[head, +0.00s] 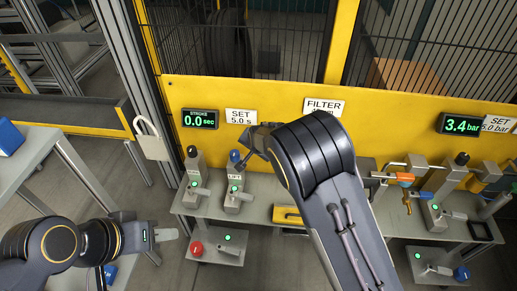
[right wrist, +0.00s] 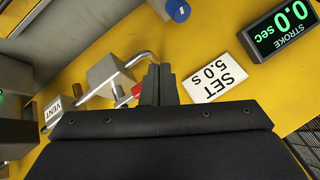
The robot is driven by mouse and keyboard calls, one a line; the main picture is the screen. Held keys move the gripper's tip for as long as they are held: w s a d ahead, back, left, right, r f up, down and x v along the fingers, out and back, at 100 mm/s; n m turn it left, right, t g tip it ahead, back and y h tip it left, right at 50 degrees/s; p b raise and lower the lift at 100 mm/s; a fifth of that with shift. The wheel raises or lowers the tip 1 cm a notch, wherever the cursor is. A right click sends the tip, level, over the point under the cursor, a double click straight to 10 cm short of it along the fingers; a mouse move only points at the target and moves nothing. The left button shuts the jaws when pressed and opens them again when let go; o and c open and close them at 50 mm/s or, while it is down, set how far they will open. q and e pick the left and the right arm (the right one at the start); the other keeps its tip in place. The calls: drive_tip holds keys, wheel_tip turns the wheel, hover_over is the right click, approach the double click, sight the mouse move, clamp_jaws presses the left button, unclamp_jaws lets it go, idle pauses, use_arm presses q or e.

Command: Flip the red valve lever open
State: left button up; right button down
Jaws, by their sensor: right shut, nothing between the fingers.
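A small red piece, likely the red valve lever (right wrist: 136,90), shows in the right wrist view just left of my right fingers, which partly hide it. It lies beside a metal valve block (right wrist: 109,76) with a bent pipe. I cannot tell whether it touches the fingers. My right gripper (right wrist: 159,84) is shut and empty in front of the yellow panel. In the head view my right gripper (head: 254,140) is below the SET 5.0 s sign, and the red lever is hidden there. My left gripper (head: 166,235) is low at the left, away from the valve; its finger gap is unclear.
A VENT label (right wrist: 52,114) is left of the valve block. A blue knob (right wrist: 178,10) is above the fingers. In the head view, lever fixtures (head: 193,178) stand on the grey bench, a red button (head: 197,248) sits lower, and a padlock (head: 152,140) hangs at left.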

drive_tip(key=r, duration=0.1)
drive_tip(key=s+a+r, duration=0.2)
drive_tip(key=r, duration=0.1)
drive_tip(key=shift+s+p, duration=0.15)
drive_tip(key=shift+p, duration=0.25)
drive_tip(key=s+d+r+g+y, duration=0.1)
drive_tip(key=s+d+r, duration=0.55)
drive_tip(key=d, duration=0.35)
drive_tip(key=s+d+r+g+y, duration=0.1)
drive_tip(key=s+d+r+y, duration=0.1)
drive_tip(key=s+d+r, duration=0.45)
drive_tip(key=s+d+n, duration=0.1)
drive_tip(key=s+d, duration=0.3)
drive_tip(key=s, duration=0.4)
drive_tip(key=s+d+n+h, duration=0.1)
drive_tip(key=s+d+n, duration=0.15)
drive_tip(key=s, duration=0.55)
drive_tip(key=s+d+n, duration=0.1)
drive_tip(key=s+d, duration=0.3)
drive_tip(key=s, duration=0.3)
wheel_tip(320, 180, up, 18)
drive_tip(key=p, duration=1.7)
drive_tip(key=shift+f+p, duration=0.25)
drive_tip(key=shift+p, duration=0.05)
